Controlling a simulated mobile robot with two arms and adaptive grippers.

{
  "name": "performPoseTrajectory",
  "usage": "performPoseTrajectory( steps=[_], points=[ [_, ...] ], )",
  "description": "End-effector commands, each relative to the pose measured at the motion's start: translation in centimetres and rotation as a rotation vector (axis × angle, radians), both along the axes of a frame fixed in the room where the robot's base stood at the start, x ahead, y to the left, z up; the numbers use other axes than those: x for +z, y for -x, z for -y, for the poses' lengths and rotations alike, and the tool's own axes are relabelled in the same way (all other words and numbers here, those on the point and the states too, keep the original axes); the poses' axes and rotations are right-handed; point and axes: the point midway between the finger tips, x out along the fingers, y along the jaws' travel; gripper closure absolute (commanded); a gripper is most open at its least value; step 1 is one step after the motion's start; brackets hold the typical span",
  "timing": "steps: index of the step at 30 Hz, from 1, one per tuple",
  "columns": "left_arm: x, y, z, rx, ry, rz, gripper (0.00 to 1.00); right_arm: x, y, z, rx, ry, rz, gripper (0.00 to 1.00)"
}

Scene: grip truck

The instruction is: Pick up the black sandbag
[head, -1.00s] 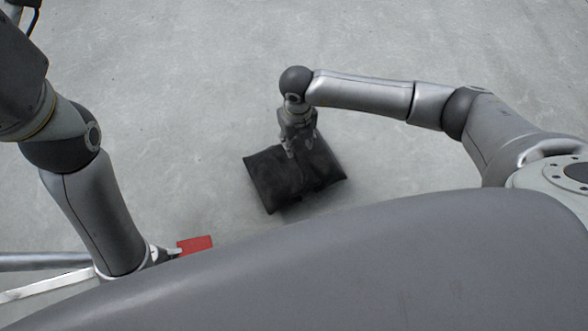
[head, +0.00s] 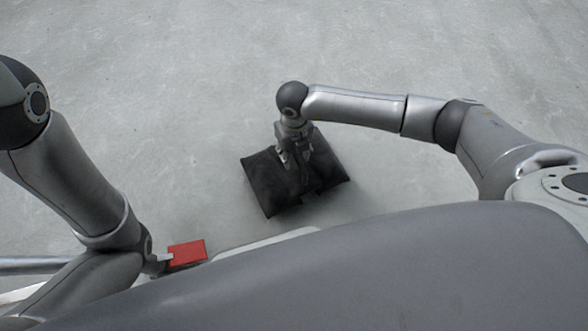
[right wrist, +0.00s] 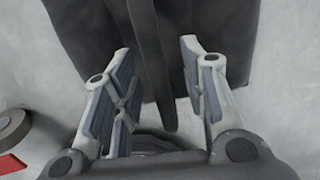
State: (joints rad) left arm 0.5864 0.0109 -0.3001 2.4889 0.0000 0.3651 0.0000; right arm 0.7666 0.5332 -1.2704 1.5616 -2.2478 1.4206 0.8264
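The black sandbag (head: 268,183) lies in the middle of the head view, on or close above the grey floor. In the right wrist view the sandbag (right wrist: 86,30) fills the top, with a dark strap (right wrist: 150,75) running down its middle. My right gripper (head: 294,160) is over the sandbag, pointing down. In the right wrist view the right gripper (right wrist: 158,48) has its fingers apart, with the strap between them and a gap on each side. My left gripper (head: 165,258) is at the lower left, beside a red block; its fingers are too small to read.
The red block (head: 187,252) sits by my left gripper, near the edge of my grey body. A pale rail (head: 262,240) shows beside it. A grey ring-shaped part (right wrist: 14,128) is at the left of the right wrist view. The floor beyond the sandbag is clear.

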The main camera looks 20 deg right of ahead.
Motion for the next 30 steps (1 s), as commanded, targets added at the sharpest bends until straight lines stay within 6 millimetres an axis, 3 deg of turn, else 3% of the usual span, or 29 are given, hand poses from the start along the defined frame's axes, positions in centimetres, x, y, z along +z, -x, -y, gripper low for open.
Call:
performPoseTrajectory(
  steps=[5, 14, 30],
  points=[
    [0.05, 0.0, 0.0, 0.0, 0.0, 0.0, 1.0, 0.04, 0.01, -0.02, 0.0, 0.0, 0.0, 0.61],
    [0.03, -0.02, 0.02, 0.0, 0.0, 0.0, 1.0, 0.04, 0.01, -0.01, 0.0, 0.0, 0.0, 0.99],
    [0.11, -0.04, 0.02, -0.001, -0.001, -0.001, 1.0, 0.52, -0.35, -0.17, 0.0, -0.005, 0.008, 1.0]
  ],
)
